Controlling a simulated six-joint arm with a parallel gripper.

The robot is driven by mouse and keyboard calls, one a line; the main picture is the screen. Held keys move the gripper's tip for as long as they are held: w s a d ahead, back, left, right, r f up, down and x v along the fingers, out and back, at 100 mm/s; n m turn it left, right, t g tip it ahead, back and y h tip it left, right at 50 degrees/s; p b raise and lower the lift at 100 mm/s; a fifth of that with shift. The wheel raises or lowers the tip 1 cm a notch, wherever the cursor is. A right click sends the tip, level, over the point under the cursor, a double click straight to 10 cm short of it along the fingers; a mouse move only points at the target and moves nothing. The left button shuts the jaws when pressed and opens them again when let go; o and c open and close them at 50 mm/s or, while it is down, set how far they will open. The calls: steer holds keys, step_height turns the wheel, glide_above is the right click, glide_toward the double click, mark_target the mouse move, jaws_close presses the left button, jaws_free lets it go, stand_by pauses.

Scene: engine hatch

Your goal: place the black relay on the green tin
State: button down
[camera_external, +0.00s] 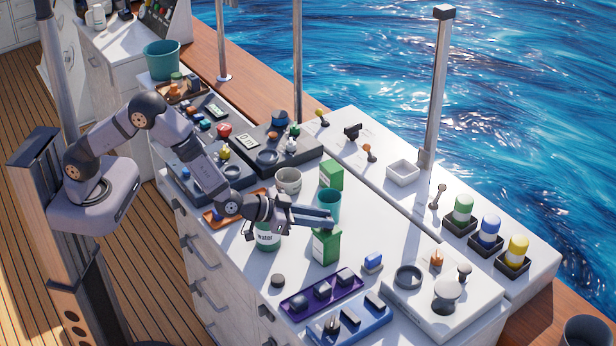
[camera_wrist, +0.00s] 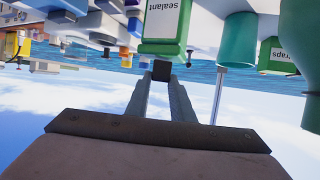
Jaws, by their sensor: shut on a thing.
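A small black relay (camera_wrist: 161,70) is between the two fingertips of my gripper (camera_wrist: 162,78) in the wrist view. My gripper (camera_external: 329,218) is shut on it, and in the external view its fingers reach over the green tin (camera_external: 326,248). In the wrist view, which is upside down, the box-shaped green tin (camera_wrist: 165,25) reads "sealant". The relay is at the tin's top edge there; I cannot tell whether they touch. In the external view the fingers mostly hide the relay.
A teal cup (camera_external: 328,204) and a second green box (camera_external: 331,174) stand behind the tin. A white-and-green "water" canister (camera_external: 266,240) is at its left. A purple tray (camera_external: 321,295) and a blue tray (camera_external: 348,325) lie in front. Some bare white counter surrounds the tin's front.

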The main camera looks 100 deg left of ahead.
steer(key=shift+f, duration=0.1)
steer(key=shift+f, duration=0.15)
steer(key=c, duration=1.5)
jaws_free()
steer(key=shift+c, duration=0.2)
steer(key=shift+r, duration=0.25)
steer(key=b+v, duration=0.3)
steer(key=v, duration=0.9)
